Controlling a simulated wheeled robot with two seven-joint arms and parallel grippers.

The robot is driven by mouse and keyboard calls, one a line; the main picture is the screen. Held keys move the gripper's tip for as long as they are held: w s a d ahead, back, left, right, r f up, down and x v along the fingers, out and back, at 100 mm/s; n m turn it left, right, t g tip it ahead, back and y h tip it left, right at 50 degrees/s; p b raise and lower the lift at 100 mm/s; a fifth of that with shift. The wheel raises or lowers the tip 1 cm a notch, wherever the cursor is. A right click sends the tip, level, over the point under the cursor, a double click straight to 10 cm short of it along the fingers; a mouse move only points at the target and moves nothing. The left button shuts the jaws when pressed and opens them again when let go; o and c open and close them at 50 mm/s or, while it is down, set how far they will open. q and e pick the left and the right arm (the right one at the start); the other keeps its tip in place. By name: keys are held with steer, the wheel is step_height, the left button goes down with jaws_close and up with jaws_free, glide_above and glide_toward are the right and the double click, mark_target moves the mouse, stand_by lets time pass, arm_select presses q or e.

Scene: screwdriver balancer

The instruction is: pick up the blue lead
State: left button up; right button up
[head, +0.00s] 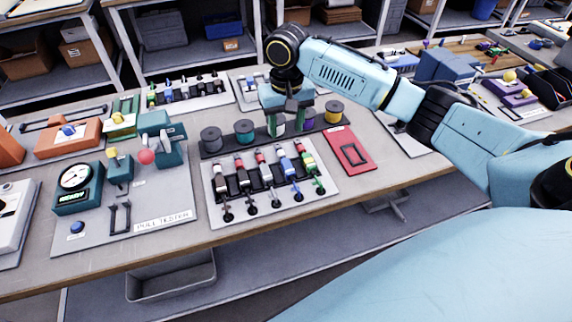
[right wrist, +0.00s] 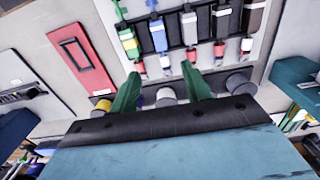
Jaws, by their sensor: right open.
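The blue lead (head: 287,166) lies in a rack on a light panel, between a green lead (head: 309,162) and a red-ended lead (head: 262,168). In the right wrist view the blue lead (right wrist: 158,40) is just beyond my fingertips, its near end roughly in line with the gap between them. My right gripper (head: 290,130) is open and empty, behind the rack among the spools; its green fingers also show in the right wrist view (right wrist: 160,74), spread apart. Whether a finger touches anything is unclear. My left gripper is not in view.
Spools stand in a row behind the rack, including a grey one (head: 211,139) and a yellow one (head: 333,112). A red tray (head: 347,150) lies to the right. A pull-test station with a gauge (head: 75,178) stands to the left. Bare bench lies in front.

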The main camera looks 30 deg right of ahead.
steer(key=b, duration=0.1)
glide_above(286, 162)
step_height(286, 162, down, 8)
steer(key=shift+d+r, duration=0.1)
steer(key=shift+r, duration=0.15)
step_height(286, 162, down, 4)
steer(key=shift+f+b, duration=0.25)
steer(key=shift+b, duration=0.45)
steer(key=shift+f, duration=0.25)
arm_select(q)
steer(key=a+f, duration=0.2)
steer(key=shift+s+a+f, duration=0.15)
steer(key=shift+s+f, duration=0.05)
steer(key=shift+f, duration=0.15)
arm_select(e)
steer(key=shift+c, duration=0.2)
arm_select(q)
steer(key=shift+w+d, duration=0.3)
arm_select(e)
steer(key=c, duration=1)
